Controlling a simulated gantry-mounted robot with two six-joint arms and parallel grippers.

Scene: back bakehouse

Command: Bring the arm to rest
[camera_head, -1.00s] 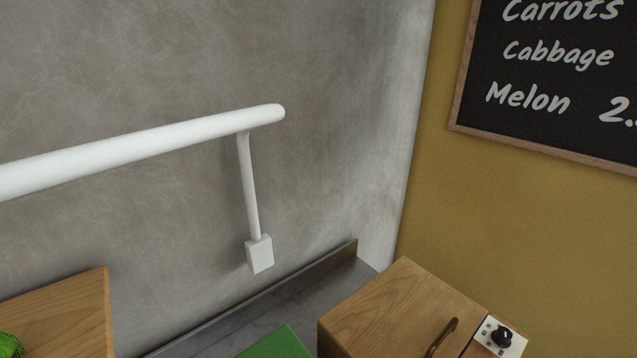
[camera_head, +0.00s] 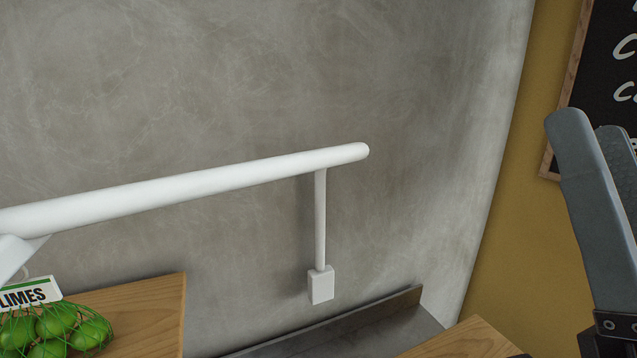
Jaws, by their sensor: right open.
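My right gripper (camera_head: 598,150) is at the right edge of the head view, in front of the yellow wall and the chalkboard. Its grey fingers point up, and part of it is cut off by the frame edge. It is open, and nothing shows between its fingers. My left gripper is not in view.
A white rail (camera_head: 190,188) with a post and a small white box (camera_head: 321,286) runs along the grey wall. A wooden surface (camera_head: 150,315) at the lower left bears netted limes (camera_head: 58,325) and a limes sign (camera_head: 28,294). A wooden box top (camera_head: 465,342) shows at the bottom right.

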